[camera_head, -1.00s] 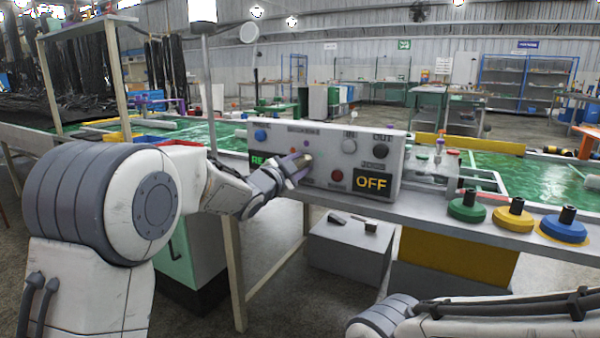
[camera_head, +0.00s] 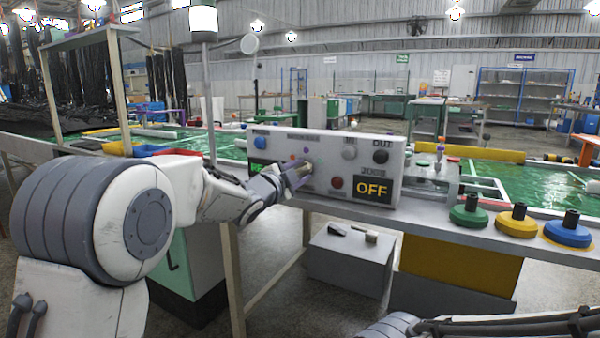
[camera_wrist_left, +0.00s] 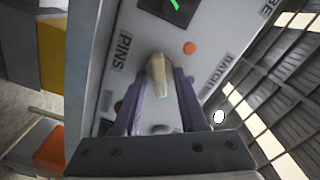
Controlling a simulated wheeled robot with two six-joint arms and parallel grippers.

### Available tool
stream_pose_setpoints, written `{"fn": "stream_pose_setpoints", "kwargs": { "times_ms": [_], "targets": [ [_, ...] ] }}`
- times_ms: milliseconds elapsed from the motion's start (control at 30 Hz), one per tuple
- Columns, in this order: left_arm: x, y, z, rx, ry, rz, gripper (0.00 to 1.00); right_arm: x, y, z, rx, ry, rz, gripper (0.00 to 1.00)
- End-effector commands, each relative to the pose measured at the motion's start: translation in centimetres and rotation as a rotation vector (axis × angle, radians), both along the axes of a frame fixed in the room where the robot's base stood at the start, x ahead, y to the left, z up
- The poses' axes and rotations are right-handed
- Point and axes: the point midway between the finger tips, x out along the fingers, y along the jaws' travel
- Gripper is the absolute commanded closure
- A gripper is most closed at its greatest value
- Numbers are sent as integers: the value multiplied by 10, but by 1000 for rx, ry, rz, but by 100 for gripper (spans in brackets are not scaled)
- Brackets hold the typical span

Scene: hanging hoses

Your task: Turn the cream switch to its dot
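The cream switch (camera_wrist_left: 159,78) is a narrow pale lever on the grey panel, with a small green mark near its lower end in the left wrist view. My left gripper (camera_wrist_left: 162,88) has its two purple fingers on either side of the switch, and they look closed against it. In the head view my left gripper (camera_head: 295,178) is at the front of the control panel (camera_head: 330,150) and hides most of the switch (camera_head: 307,167). I cannot make out the target dot for certain. My right gripper is out of view; only part of the right arm shows at the bottom right.
The panel also carries a blue button (camera_head: 260,142), a red button (camera_head: 337,183), a black knob (camera_head: 380,157) and an OFF display (camera_head: 372,187). An orange button (camera_wrist_left: 190,48) sits near the switch. Green, yellow and blue round weights (camera_head: 517,220) stand on the bench at right.

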Motion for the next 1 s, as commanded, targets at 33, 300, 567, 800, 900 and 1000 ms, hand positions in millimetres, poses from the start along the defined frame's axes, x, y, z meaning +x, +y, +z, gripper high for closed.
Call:
{"fn": "stream_pose_setpoints", "kwargs": {
  "times_ms": [33,300,567,800,900,1000],
  "targets": [
    [0,-1,-1,3,1,-3,52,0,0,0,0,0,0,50],
    [-1,0,0,0,0,-1,52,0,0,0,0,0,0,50],
    [-31,15,2,0,0,0,52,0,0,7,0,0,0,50],
    [-73,34,2,1,0,0,52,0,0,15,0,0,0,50],
    [-85,40,1,2,0,-2,52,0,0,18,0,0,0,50],
    [-92,43,0,1,1,-2,52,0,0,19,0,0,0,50]
  ]
}}
